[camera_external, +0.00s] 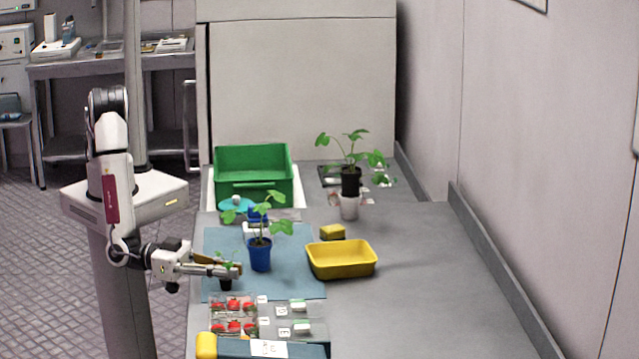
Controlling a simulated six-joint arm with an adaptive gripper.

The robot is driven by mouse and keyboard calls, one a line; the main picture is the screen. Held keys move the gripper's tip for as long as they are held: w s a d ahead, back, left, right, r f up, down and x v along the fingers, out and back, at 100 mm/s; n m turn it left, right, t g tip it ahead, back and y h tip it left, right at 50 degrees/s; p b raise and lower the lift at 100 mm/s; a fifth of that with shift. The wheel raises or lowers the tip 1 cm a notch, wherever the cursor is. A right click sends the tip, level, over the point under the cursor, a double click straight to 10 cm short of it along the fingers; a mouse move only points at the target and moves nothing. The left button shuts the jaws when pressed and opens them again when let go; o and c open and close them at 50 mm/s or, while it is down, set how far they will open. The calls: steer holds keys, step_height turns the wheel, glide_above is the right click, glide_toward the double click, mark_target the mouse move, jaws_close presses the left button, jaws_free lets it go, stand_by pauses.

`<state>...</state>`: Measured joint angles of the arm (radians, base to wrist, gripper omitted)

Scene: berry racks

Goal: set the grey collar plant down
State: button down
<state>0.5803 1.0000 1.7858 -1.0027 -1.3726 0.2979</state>
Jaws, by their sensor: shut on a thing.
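My gripper (232,271) is low over the near left part of the blue mat (310,290). It is shut on a small plant in a dark pot (226,285), with a few green leaves showing above the fingers. The pot looks upright. I take it for the grey collar plant, but its collar is too small or hidden to make out. Whether the pot's base touches the mat cannot be told.
A plant in a blue pot (260,256) stands just right of my gripper. Berry racks (233,303) lie in front. A yellow tray (342,260), a yellow block (332,232), a green crate (253,187) and a black-potted plant (350,184) stand farther off. The right tabletop is clear.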

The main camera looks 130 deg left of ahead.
steer(key=shift+f, duration=0.15)
steer(key=c, duration=2.2)
jaws_free()
steer(key=shift+o, duration=0.2)
steer(key=shift+r, duration=0.2)
steer(key=shift+s+d, duration=0.1)
steer(key=shift+s, duration=0.1)
steer(key=v, duration=1.1)
steer(key=shift+s, duration=0.25)
steer(key=shift+d, duration=0.1)
